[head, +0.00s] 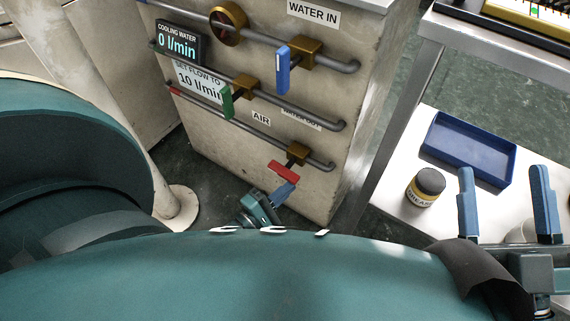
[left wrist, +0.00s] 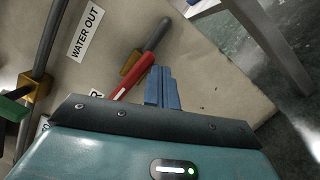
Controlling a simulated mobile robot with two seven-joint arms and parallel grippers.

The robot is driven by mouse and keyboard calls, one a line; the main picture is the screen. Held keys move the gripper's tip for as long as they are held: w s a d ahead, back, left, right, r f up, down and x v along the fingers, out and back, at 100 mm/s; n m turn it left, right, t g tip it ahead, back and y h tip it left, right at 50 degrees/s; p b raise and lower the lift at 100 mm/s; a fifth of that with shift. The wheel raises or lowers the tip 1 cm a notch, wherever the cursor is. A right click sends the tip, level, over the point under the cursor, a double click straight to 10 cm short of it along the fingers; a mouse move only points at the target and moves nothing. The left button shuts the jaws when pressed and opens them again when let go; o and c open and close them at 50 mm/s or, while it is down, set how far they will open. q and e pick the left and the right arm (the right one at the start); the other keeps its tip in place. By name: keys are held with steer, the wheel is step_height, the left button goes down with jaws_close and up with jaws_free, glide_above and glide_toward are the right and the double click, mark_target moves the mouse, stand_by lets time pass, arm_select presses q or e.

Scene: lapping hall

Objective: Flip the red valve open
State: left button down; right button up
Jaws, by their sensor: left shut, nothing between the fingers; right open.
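The red valve handle (head: 289,171) sits on a brass body (head: 298,152) on the lowest pipe, near the AIR label. The handle lies roughly along the pipe. My left gripper (head: 284,192) is shut and empty, its blue fingers just below the handle; whether they touch it I cannot tell. In the left wrist view the red handle (left wrist: 130,82) runs diagonally beside the left gripper's fingers (left wrist: 163,88), on their left. My right gripper (head: 504,172) is open and empty at the lower right, by the shelf.
A blue-handled valve (head: 283,69) and a green-handled valve (head: 228,101) sit on the pipes above. The cooling water display (head: 178,43) reads 0 l/min. A blue tray (head: 470,148) and a grease jar (head: 425,187) stand on the shelf at right. My arm hides the lower foreground.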

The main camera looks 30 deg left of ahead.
arm_select(q)
step_height(320, 180, up, 10)
steer(key=p, duration=0.6)
arm_select(e)
steer(key=f+m+g+h, duration=0.1)
steer(key=s+f+g+h, duration=0.1)
steer(key=f, duration=0.1)
steer(key=shift+s+d+m+h, duration=0.1)
steer(key=shift+m+h, duration=0.3)
arm_select(q)
steer(key=shift+s, duration=0.15)
